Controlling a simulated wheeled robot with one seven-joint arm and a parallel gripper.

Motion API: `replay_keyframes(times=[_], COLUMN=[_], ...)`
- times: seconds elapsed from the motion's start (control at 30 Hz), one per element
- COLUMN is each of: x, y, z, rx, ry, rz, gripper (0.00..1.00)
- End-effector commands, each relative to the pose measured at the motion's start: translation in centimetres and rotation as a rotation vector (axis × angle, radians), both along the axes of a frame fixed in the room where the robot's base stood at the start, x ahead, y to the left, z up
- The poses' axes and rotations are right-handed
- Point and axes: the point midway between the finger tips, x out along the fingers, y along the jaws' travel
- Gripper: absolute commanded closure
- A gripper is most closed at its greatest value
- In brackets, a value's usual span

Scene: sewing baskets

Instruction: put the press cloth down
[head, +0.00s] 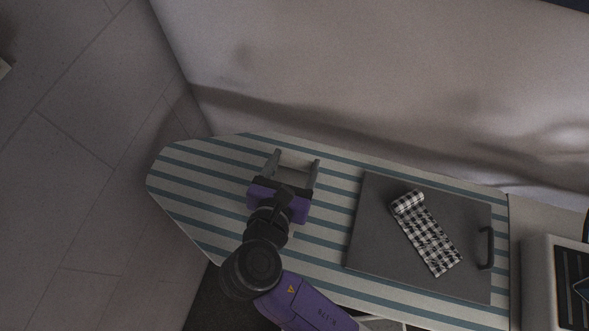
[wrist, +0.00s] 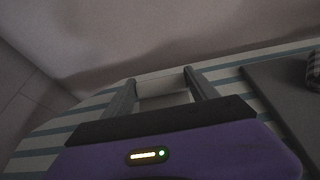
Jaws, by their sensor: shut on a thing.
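My gripper (head: 298,160) is over the left half of the striped ironing board, its fingers pointing to the back. It is shut, with its fingers wide apart, on a pale plain piece that looks like the press cloth (wrist: 163,90). Only a small pale part of it shows between the fingertips in the wrist view, and its full shape cannot be told. I cannot tell if it touches the board.
The ironing board (head: 205,195) has free striped cover around my gripper. To the right lies a dark grey flat panel (head: 375,225) with a black handle (head: 487,248), bearing a black-and-white checked cloth (head: 425,235) with one rolled end. A pale wall (head: 380,70) runs behind.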

Motion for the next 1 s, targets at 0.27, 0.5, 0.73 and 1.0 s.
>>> replay_keyframes(times=[0.27,0.5,0.73,1.0], x=[-0.1,0.0,0.0,0.0], y=[0.0,0.0,-0.1,0.0], z=[-3.5,-3.6,-3.9,-3.8], rx=[-0.004,-0.002,-0.001,-0.002], ry=[0.001,0.001,0.001,0.002], rz=[0.001,0.000,-0.001,0.000], gripper=[0.71,0.71,0.21,0.11])
